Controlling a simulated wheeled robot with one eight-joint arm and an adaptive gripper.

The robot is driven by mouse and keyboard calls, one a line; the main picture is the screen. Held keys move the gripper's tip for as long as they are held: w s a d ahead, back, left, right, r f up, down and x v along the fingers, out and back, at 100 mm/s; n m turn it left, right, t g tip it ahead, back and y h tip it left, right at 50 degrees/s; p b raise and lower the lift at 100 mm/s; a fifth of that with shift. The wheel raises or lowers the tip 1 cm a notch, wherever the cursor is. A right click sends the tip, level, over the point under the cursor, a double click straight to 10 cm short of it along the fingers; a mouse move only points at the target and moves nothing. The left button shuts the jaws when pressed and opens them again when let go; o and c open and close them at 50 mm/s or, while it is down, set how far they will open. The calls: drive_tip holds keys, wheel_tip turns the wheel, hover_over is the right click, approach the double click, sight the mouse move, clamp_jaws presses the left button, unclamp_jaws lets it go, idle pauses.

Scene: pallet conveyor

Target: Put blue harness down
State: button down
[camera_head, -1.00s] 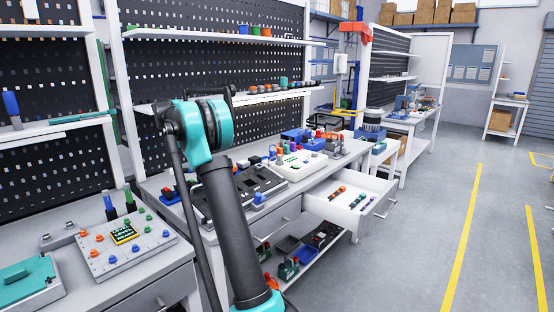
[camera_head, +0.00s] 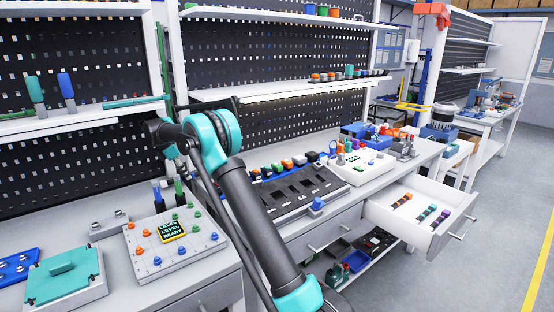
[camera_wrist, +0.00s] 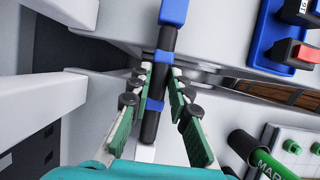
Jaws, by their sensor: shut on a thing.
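The blue harness (camera_wrist: 173,12) is a dark rod with a blue end and blue bands, seen in the wrist view. My gripper (camera_wrist: 160,88) is shut on it, with its green-padded fingers on either side of the rod. The rod runs up the picture, away from my palm, and its near end shows between the fingers. I cannot tell whether it touches anything behind. In the head view my gripper and the harness are hidden behind my own arm.
An open white drawer (camera_head: 451,214) at the right holds several short coloured harnesses. A panel with a lit screen (camera_head: 174,241) and a teal box (camera_head: 66,275) stand on the left bench. A black slotted board (camera_head: 290,197) lies on the middle bench. The floor at right is clear.

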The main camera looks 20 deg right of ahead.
sight(196, 172)
drive_tip(key=w+d, duration=0.1)
drive_tip(key=d, duration=0.3)
drive_tip(key=w+d, duration=0.2)
drive_tip(key=d, duration=0.3)
drive_tip(key=w+d, duration=0.1)
drive_tip(key=d, duration=0.4)
drive_tip(key=shift+w, duration=0.25)
drive_tip(key=d, duration=0.1)
drive_tip(key=w+d, duration=0.1)
drive_tip(key=d, duration=0.1)
drive_tip(key=shift+d, duration=0.25)
drive_tip(key=shift+a+f, duration=0.15)
drive_tip(key=shift+f, duration=0.55)
drive_tip(key=shift+f, duration=0.1)
drive_tip(key=c, duration=1.4)
unclamp_jaws()
drive_tip(key=v, duration=0.3)
drive_tip(key=shift+s+a, duration=0.1)
drive_tip(key=shift+a, duration=0.35)
drive_tip(key=s+a, duration=0.1)
drive_tip(key=a, duration=0.2)
drive_tip(key=s+a, duration=0.1)
drive_tip(key=a, duration=0.3)
drive_tip(key=s+a, duration=0.1)
drive_tip(key=a, duration=0.2)
drive_tip(key=shift+s+a, duration=0.25)
drive_tip(key=shift+a, duration=0.05)
